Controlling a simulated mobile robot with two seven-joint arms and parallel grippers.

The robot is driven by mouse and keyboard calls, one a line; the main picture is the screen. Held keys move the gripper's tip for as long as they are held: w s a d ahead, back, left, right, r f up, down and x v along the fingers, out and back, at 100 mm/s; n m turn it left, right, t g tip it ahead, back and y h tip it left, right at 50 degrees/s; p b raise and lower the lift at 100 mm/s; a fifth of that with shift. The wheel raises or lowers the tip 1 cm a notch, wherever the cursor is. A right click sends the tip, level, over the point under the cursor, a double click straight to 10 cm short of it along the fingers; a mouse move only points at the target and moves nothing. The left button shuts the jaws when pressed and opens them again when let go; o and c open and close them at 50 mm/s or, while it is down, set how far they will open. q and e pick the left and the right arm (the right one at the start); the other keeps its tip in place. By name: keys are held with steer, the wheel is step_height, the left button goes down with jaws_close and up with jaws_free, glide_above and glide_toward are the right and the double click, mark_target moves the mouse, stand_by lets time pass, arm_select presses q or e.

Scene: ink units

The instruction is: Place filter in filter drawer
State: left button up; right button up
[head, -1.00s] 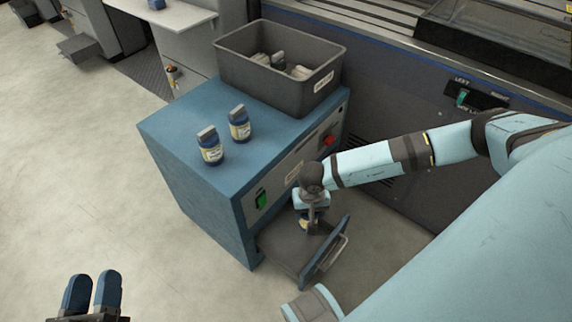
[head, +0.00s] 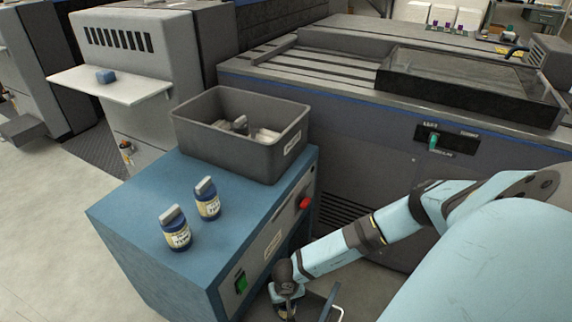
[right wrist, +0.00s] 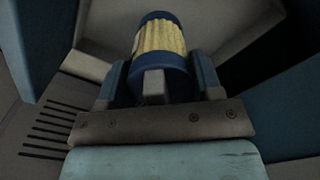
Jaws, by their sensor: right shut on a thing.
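My right gripper (head: 285,297) is low at the open drawer (head: 314,303) on the front of the blue cabinet (head: 135,225). In the right wrist view the gripper (right wrist: 162,68) is shut on a filter (right wrist: 160,38), with a blue end and a pleated yellow-cream side. Grey drawer walls (right wrist: 235,22) show around it; I cannot tell whether the filter touches the drawer floor. My left gripper is out of view.
A grey bin (head: 225,150) with several pale items stands at the back of the cabinet top. A green switch (head: 241,283) and a red button (head: 305,203) are on the cabinet front. A large grey machine (head: 380,180) stands behind. Floor at left is clear.

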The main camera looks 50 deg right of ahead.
mark_target(286, 311)
step_height(286, 311, down, 6)
steer(key=shift+f+b, duration=0.1)
steer(key=shift+b, duration=1.15)
steer(key=shift+f, duration=0.2)
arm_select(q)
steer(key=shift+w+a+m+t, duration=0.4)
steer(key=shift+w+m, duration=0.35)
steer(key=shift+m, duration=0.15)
arm_select(e)
steer(key=shift+r, duration=0.15)
steer(key=shift+f, duration=0.25)
steer(key=o, duration=1)
steer(key=shift+r, duration=0.1)
steer(key=shift+c, duration=0.2)
steer(key=shift+r, duration=0.1)
